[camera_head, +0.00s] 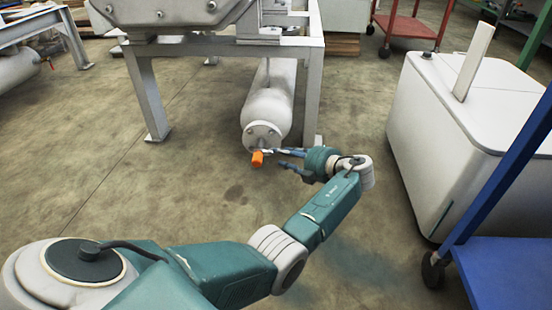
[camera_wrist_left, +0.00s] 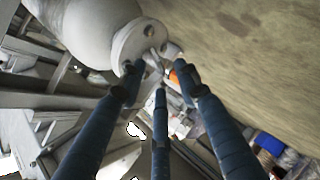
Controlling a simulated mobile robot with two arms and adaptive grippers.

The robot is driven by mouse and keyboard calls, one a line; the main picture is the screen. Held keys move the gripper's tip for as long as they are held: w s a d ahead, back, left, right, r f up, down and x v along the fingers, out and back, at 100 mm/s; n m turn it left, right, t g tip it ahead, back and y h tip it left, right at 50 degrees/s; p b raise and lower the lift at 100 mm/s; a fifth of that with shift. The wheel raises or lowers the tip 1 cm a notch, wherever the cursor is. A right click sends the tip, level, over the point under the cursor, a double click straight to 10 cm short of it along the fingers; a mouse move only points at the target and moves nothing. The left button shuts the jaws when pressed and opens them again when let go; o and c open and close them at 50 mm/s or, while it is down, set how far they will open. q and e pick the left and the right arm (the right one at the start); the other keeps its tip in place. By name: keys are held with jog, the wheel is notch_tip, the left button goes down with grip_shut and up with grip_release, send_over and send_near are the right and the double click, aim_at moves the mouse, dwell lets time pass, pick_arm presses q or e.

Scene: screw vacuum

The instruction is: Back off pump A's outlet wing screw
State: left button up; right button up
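A small orange part (camera_head: 257,158), which looks like the wing screw, sits at the flanged end of the pale cylindrical tank (camera_head: 268,105) under the metal frame. In the left wrist view the orange part (camera_wrist_left: 174,77) shows partly behind the fingertips, below the tank's round flange (camera_wrist_left: 134,42). My left gripper (camera_head: 277,158) is just right of the orange part in the head view. Its blue fingers are spread apart and hold nothing that I can see. Whether a finger touches the screw I cannot tell. My right gripper is not in view.
The metal frame's legs (camera_head: 148,100) stand around the tank. A large white box (camera_head: 455,120) is to the right, beside a blue cart (camera_head: 500,265). A red cart (camera_head: 408,25) is behind. The concrete floor left of my gripper is clear.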

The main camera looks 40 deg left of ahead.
pick_arm(q)
jog(key=b+x, duration=0.2)
jog(key=x, duration=0.3)
jog(key=shift+a, duration=0.1)
grip_shut()
